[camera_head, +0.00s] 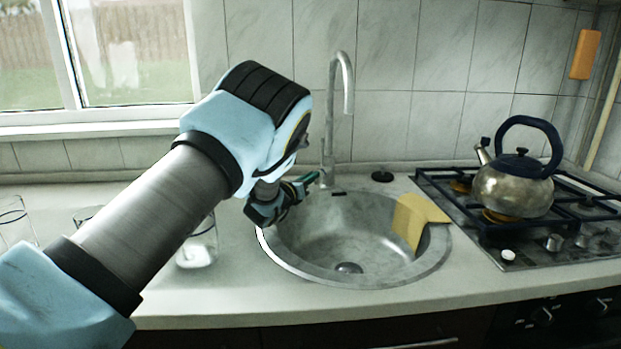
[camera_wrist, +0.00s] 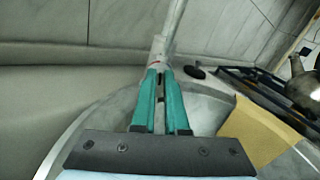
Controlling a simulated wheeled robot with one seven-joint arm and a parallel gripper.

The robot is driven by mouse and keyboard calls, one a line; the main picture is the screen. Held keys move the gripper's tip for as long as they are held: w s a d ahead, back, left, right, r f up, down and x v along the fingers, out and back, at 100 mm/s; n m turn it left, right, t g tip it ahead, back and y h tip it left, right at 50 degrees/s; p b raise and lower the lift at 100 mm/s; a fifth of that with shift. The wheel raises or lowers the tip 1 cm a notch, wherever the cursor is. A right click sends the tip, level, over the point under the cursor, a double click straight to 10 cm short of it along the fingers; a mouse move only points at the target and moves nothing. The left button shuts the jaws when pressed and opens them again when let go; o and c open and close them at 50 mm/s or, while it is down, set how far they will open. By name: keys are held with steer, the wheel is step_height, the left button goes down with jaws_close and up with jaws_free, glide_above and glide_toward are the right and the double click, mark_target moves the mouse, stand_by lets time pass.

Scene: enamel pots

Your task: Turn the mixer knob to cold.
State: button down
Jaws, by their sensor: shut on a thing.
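The tall metal mixer tap (camera_head: 329,130) stands upright behind the round steel sink (camera_head: 290,262), with its spout curving over to the right. My gripper (camera_head: 308,182) reaches from the left over the sink's back left rim to the tap's base. In the wrist view, the green fingers of my gripper (camera_wrist: 160,72) close at the lower part of the tap (camera_wrist: 163,48). They are shut on the knob there, which is mostly hidden between the fingertips. A small red mark shows on the tap just above the fingertips. The knob's exact angle cannot be told.
A yellow cloth (camera_head: 416,222) hangs over the sink's right rim. A metal kettle (camera_head: 513,188) stands on the gas stove (camera_head: 535,250) at the right. Glasses (camera_head: 199,245) stand on the counter to the left, close beneath my arm. A black plug (camera_head: 382,176) lies behind the sink.

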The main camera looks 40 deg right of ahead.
steer(key=shift+f+b, duration=0.1)
steer(key=shift+b, duration=0.45)
steer(key=m+b, duration=0.3)
steer(key=b, duration=0.3)
steer(key=m+b, duration=0.3)
steer(key=b, duration=0.3)
steer(key=s+m+b, duration=0.1)
steer(key=m+b, duration=0.3)
steer(key=b, duration=0.2)
steer(key=shift+d+f+b, duration=0.1)
steer(key=shift+d+b, duration=0.1)
steer(key=shift+b, duration=0.15)
steer(key=shift+m, duration=0.3)
steer(key=c, duration=0.9)
jaws_free()
steer(key=shift+c, duration=0.2)
steer(key=shift+s+a, duration=0.1)
steer(key=shift+a, duration=0.05)
